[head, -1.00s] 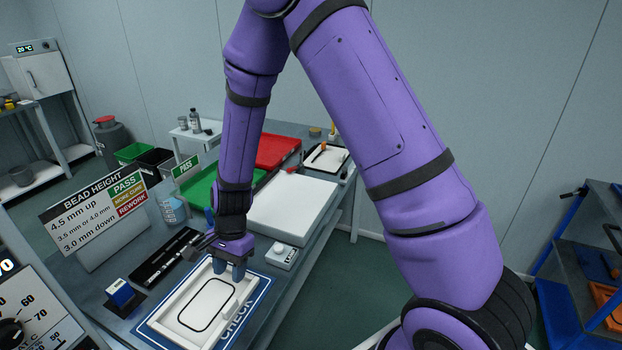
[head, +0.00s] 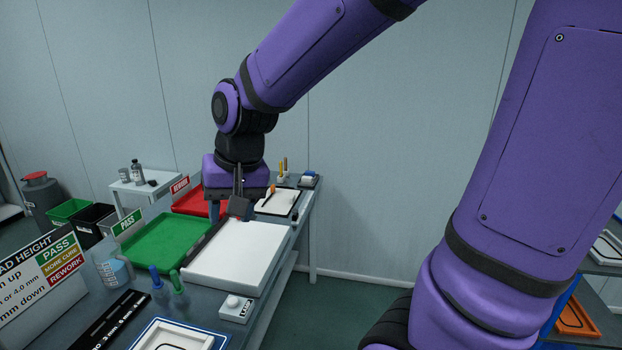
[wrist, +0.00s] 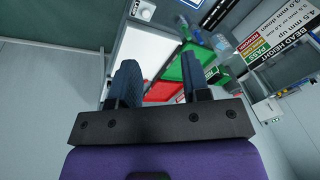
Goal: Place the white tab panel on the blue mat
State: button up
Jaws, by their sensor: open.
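The white tab panel (head: 172,338) has a raised rim and a black bead line. It lies on the blue mat (head: 222,342) at the bottom of the head view, where both are cut off by the picture edge. My gripper (head: 228,208) is well apart from the panel, above the far end of the bench near the red tray. In the wrist view my gripper (wrist: 160,80) shows two blue-padded fingers spread apart with nothing between them. The panel is not recognisable in the wrist view.
A white slab (head: 237,257), a green tray (head: 165,240) and a red tray (head: 190,200) cover much of the bench. A white knob box (head: 236,308), two bottles with blue and green tops (head: 170,285) and a sign (head: 45,268) stand nearer.

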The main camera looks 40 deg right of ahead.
jog(key=s+d+r+n+t, duration=0.1)
jog(key=s+d+r, duration=0.2)
jog(key=s, duration=0.3)
jog(key=s+d+r+n+t+h, duration=0.1)
jog(key=s+d+r+n, duration=0.1)
jog(key=s, duration=0.4)
jog(key=shift+s+d+r+n+t+h, duration=0.35)
jog(key=shift+d+r, duration=0.45)
jog(key=shift+r, duration=0.6)
